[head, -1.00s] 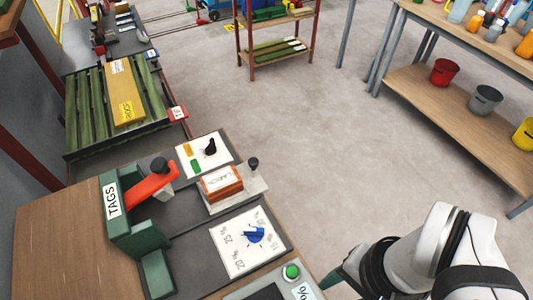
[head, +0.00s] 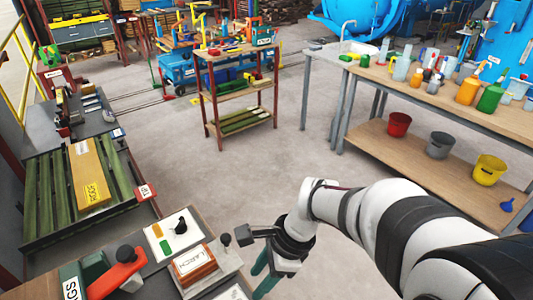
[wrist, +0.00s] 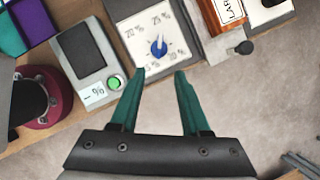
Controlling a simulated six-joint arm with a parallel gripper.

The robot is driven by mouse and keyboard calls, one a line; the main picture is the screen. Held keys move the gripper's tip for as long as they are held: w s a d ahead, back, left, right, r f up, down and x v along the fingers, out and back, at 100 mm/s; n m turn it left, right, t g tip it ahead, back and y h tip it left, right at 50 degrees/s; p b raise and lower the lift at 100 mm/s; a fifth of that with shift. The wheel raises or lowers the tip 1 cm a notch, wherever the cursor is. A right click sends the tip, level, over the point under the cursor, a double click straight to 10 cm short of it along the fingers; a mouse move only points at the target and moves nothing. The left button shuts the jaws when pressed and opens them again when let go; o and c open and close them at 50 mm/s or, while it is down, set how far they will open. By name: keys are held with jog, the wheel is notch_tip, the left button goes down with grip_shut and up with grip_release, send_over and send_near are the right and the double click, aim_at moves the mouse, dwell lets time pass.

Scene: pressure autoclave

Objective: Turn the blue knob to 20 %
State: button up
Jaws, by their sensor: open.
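The blue knob (wrist: 158,47) sits on a white dial plate (wrist: 142,44) in the wrist view. Marks of 20 % and 25 % are readable on the plate's far side; the nearer marks are small and partly hidden. I cannot tell for sure which mark the knob points to. My gripper (wrist: 160,73) is open and empty, its green fingertips at the plate's near edge and apart from the knob. In the head view my gripper (head: 265,273) is at the bottom, beside the bench; only a corner of the dial plate (head: 235,293) shows, and the knob is out of frame.
A grey box with a screen (wrist: 83,50) and a green button (wrist: 115,82) stands left of the dial. To its right are the labelled orange block (wrist: 227,10) and a black ball-ended lever (wrist: 243,47). Open floor (head: 235,165) lies beyond the bench.

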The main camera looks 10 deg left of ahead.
jog(key=x, duration=1.5)
jog(key=shift+f, duration=0.2)
grip_shut()
